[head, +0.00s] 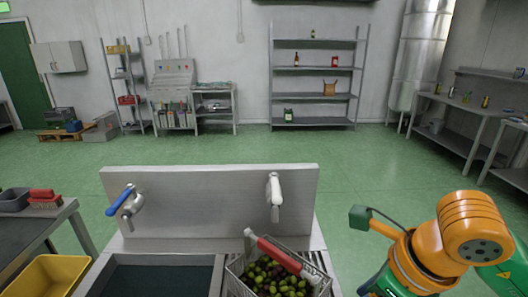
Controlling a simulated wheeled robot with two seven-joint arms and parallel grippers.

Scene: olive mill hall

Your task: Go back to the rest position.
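My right arm, orange and green, shows at the lower right, to the right of the sink unit and apart from it. I make out no gripper fingers on the part in view. My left arm and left gripper are out of view. A metal basket (236,280) of green and dark olives (275,281) sits at the right side of the sink unit. A tool with a red handle (279,254) lies slanted across the top of the basket.
The steel sink unit (200,193) has a blue-handled tap (124,201) and a white-handled tap (274,194). A yellow crate (45,277) and a side table (66,209) stand at left. A workbench (460,108) lines the right wall. The green floor (215,151) behind the sink is clear.

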